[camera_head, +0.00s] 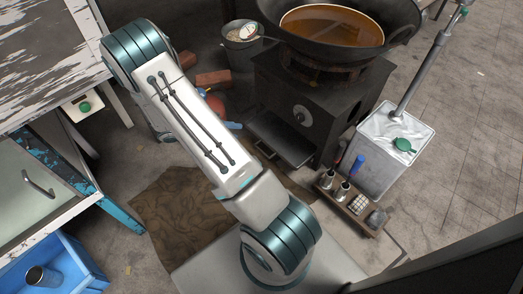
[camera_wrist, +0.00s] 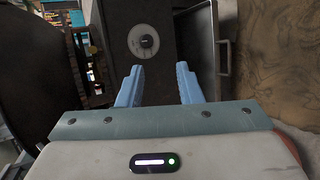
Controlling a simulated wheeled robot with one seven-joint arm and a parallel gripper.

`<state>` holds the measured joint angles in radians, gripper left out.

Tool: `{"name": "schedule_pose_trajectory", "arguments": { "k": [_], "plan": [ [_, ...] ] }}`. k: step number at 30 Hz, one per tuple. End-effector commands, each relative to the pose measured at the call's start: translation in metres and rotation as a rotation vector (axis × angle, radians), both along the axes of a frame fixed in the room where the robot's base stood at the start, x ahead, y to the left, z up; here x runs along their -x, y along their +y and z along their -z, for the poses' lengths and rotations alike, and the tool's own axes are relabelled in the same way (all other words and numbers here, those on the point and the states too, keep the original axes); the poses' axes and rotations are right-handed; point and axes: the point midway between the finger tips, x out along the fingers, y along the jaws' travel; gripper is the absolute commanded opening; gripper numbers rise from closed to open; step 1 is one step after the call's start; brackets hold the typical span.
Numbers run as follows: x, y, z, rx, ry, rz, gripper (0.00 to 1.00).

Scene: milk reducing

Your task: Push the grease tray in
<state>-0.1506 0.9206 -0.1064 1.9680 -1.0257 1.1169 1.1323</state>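The grease tray (camera_head: 283,139) is a dark, shallow metal tray. It sticks out from the lower front of the black stove (camera_head: 318,105) in the head view, with a bar handle at its front edge. In the wrist view the tray (camera_wrist: 204,60) is at the upper right, with its handle (camera_wrist: 224,58) on its right side. My gripper (camera_wrist: 158,85) is open and empty, its two blue fingers apart, with the stove front beyond them. The right finger appears close to the tray; I cannot tell whether it touches. In the head view my arm hides most of the gripper.
A wok of brown oil (camera_head: 335,25) sits on the stove. A lined bin (camera_head: 393,150) stands right of it, with a caddy of bottles (camera_head: 347,200) in front. A brown mat (camera_head: 170,210) lies on the floor. A blue crate (camera_head: 65,265) is at lower left.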

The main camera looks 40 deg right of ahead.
Motion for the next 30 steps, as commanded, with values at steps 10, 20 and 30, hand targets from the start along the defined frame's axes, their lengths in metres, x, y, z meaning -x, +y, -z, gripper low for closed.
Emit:
{"name": "schedule_pose_trajectory", "arguments": {
  "k": [10, 20, 30],
  "plan": [
    [-0.018, -0.023, 0.102, 0.251, -0.046, -0.225, 0.32],
    [-0.003, -0.034, 0.21, 0.341, -0.147, -0.509, 0.32],
    [0.024, -0.035, 0.278, 0.31, -0.227, -0.694, 0.32]
  ]
}}
